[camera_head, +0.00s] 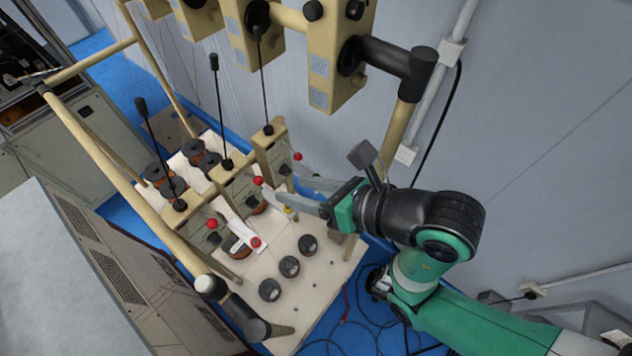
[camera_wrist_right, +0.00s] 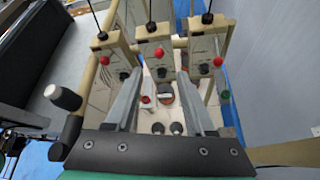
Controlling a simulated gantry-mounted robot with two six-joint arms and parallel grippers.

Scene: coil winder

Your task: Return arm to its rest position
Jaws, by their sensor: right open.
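My right gripper (camera_head: 292,192) comes in from the right in the head view, its two grey fingers spread apart with nothing between them. The fingers hover above the right part of the coil winder (camera_head: 322,275), near its red-knobbed levers. The gripper also shows in the right wrist view (camera_wrist_right: 161,99), with its fingers open on both sides of the winder's middle station. A red ball knob (camera_head: 258,181) is just left of the fingertips; I cannot tell whether they touch. My left gripper is not in the head view.
Several dark round spools (camera_head: 289,266) sit on the winder's pale deck. Beige frame tubes (camera_head: 110,165) run along the left side, and a beige post stands close behind my right wrist. A grey cabinet (camera_head: 60,270) is at left. Cables (camera_head: 350,325) lie on the blue floor.

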